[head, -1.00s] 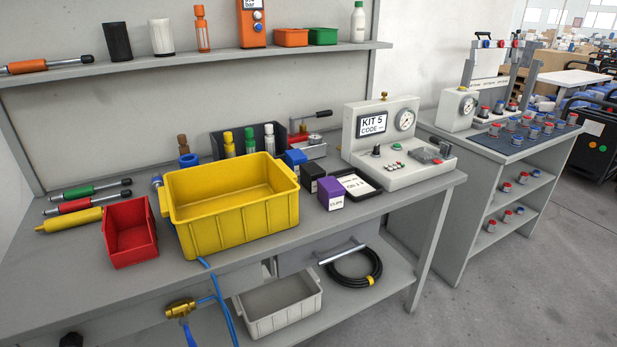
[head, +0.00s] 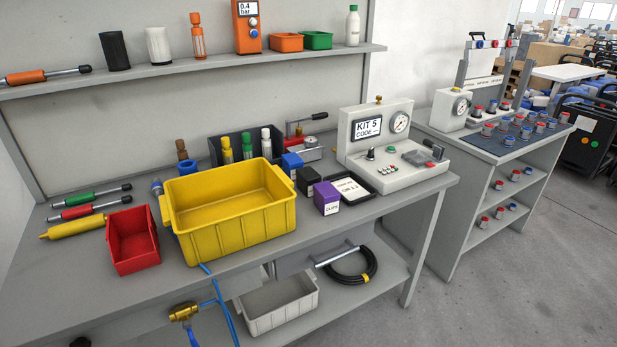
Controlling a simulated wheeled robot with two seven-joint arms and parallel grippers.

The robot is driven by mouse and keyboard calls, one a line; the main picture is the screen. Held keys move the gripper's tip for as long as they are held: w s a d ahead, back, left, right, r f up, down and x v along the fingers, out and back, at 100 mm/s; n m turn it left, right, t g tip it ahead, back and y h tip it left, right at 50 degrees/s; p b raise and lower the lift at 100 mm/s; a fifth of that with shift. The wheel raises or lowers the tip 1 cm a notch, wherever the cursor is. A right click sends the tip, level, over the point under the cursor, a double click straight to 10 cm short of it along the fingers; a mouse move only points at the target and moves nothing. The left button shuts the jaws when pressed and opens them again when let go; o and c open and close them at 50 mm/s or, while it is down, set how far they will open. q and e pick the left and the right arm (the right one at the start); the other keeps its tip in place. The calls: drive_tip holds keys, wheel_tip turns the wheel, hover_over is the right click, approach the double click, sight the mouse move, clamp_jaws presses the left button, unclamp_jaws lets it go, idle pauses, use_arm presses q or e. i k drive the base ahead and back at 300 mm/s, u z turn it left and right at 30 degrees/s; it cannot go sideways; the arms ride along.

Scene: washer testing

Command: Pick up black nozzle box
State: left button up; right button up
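A small black box (head: 309,181) stands on the grey workbench (head: 220,268), right of the yellow bin. It sits between a blue box (head: 292,165) and a purple box (head: 327,198), behind and left of the purple one. Its front label is too small to read, and its lower part is partly hidden. Neither of my grippers is in view.
A large yellow bin (head: 235,230) and a red bin (head: 132,240) stand at the bench front. A black tray (head: 350,188) lies right of the boxes, before the KIT 5 tester (head: 395,160). A black rack (head: 216,150) with bottles stands behind.

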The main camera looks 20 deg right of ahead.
sight(307, 176)
drive_tip(key=z, duration=2.05)
drive_tip(key=i, duration=1.85)
drive_tip(key=u, duration=3.35)
